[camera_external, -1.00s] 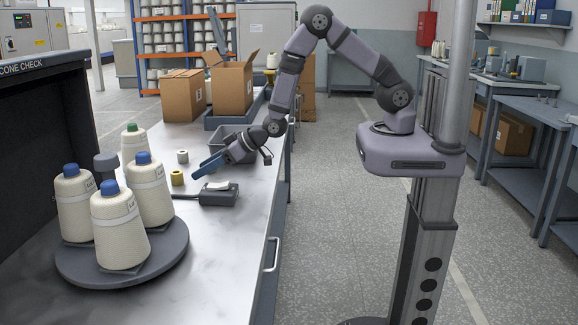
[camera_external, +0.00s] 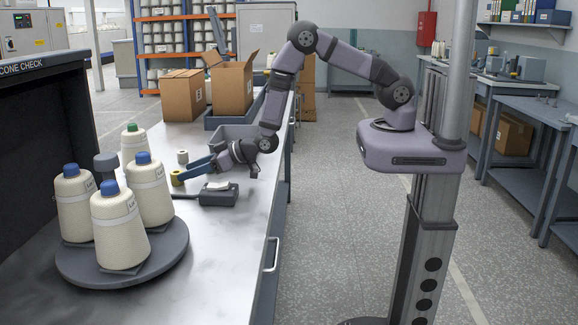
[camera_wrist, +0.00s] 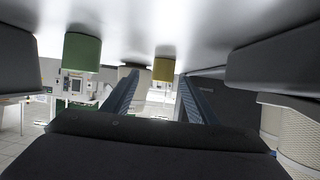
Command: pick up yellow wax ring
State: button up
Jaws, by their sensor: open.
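The yellow wax ring (camera_external: 176,178) stands on the bench, left of my gripper (camera_external: 187,170) in the external view. My gripper is open, low over the bench, its blue jaws reaching left to the ring. The wrist view is upside down, with the bench along the top. There the yellow ring (camera_wrist: 163,69) shows in the gap between the two jaw tips (camera_wrist: 159,80). I cannot tell whether the tips are level with the ring or just short of it. Nothing is held.
A white ring (camera_external: 182,156) stands behind the yellow one. A green cylinder (camera_wrist: 82,52) shows left of the jaws in the wrist view. A dark grey device (camera_external: 218,195) sits close in front of my gripper. Yarn cones stand on a round turntable (camera_external: 165,262).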

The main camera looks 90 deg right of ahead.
jog(key=shift+a+p+x, duration=0.15)
jog(key=shift+p+x, duration=0.4)
jog(key=shift+x, duration=0.35)
jog(key=shift+a+p+x, duration=0.15)
jog(key=shift+p+x, duration=0.35)
jog(key=shift+x, duration=1.2)
jog(key=c, duration=1.1)
